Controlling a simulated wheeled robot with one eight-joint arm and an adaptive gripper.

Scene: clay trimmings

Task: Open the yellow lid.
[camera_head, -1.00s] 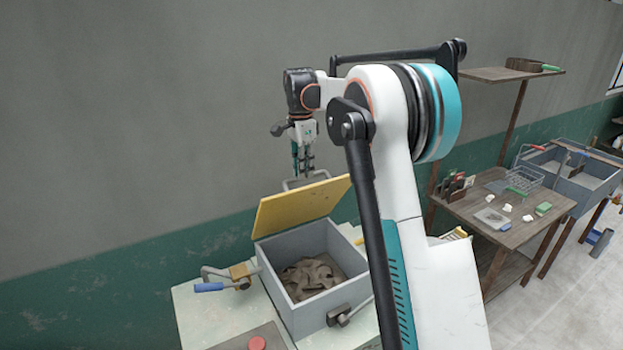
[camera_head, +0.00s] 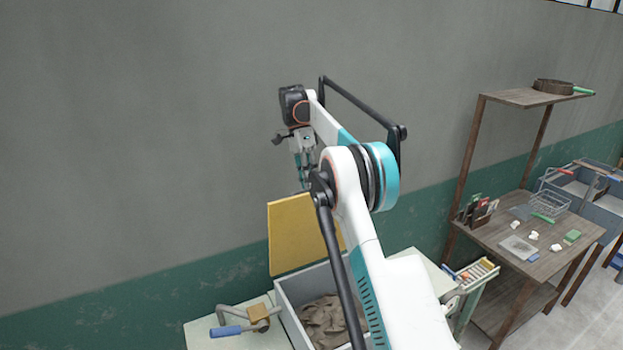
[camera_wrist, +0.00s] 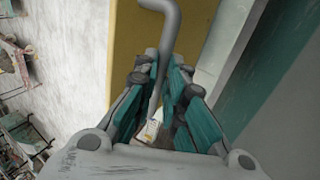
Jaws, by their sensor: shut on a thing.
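The yellow lid (camera_head: 292,236) stands raised, close to upright, at the back of the grey box (camera_head: 290,301). Brown clay trimmings (camera_head: 325,318) lie inside the open box. My gripper (camera_head: 304,182) is at the top of the lid, partly hidden by my own arm in the head view. In the wrist view my gripper (camera_wrist: 160,105) is shut on a grey bent handle (camera_wrist: 168,40), with the yellow lid (camera_wrist: 128,55) just behind it. The right part of the lid is hidden behind my arm.
A blue-handled clamp (camera_head: 232,328) sits on the bench left of the box. A wooden table (camera_head: 490,236) with small tools and a wire basket (camera_head: 548,203) stands at the right. The wall (camera_head: 130,130) is close behind the lid.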

